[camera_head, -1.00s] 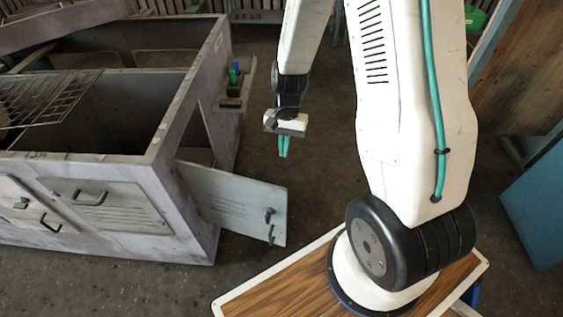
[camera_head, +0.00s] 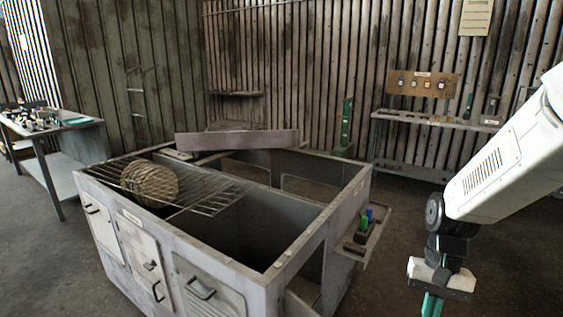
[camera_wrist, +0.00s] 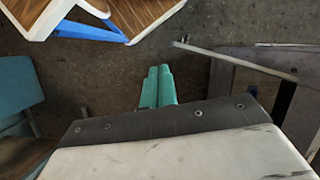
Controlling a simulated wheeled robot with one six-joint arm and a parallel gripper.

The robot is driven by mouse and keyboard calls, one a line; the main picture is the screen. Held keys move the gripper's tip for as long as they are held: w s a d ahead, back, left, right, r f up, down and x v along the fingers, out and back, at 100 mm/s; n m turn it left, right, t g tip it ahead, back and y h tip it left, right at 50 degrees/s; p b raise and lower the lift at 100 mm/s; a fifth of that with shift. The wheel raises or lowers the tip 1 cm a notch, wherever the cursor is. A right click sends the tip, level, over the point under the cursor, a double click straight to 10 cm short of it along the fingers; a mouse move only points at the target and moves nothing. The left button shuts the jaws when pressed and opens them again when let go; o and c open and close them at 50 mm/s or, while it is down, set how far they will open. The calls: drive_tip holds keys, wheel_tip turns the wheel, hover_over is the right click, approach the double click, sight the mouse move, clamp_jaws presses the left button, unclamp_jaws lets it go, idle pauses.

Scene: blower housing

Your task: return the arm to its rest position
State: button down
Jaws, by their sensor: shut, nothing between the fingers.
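My gripper (camera_head: 432,304) hangs at the lower right in the head view, pointing down, with its teal fingers cut off by the bottom edge. In the wrist view the two teal fingers (camera_wrist: 158,87) lie side by side, shut and empty, above the dark floor. My white arm link (camera_head: 500,160) comes in from the right edge. The grey blower housing (camera_head: 262,283) stands to the left of my gripper, apart from it.
A wire rack (camera_head: 205,195) with a round woven-looking part (camera_head: 149,184) lies across the housing top. A side shelf (camera_head: 372,240) holds small green and blue items. A workbench (camera_head: 85,125) stands at left, another bench (camera_head: 440,122) along the back wall. An open door panel (camera_wrist: 240,60) shows in the wrist view.

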drive_tip(key=s+a+r+n+t+h, duration=0.1)
drive_tip(key=s+a+r+n+t, duration=0.2)
drive_tip(key=s+r, duration=1)
wheel_tip(320, 180, up, 3)
drive_tip(key=shift+r+n+t+h, duration=0.15)
drive_tip(key=shift+n+t+h, duration=0.15)
drive_tip(key=shift+n+t, duration=0.55)
drive_tip(key=shift+s, duration=0.1)
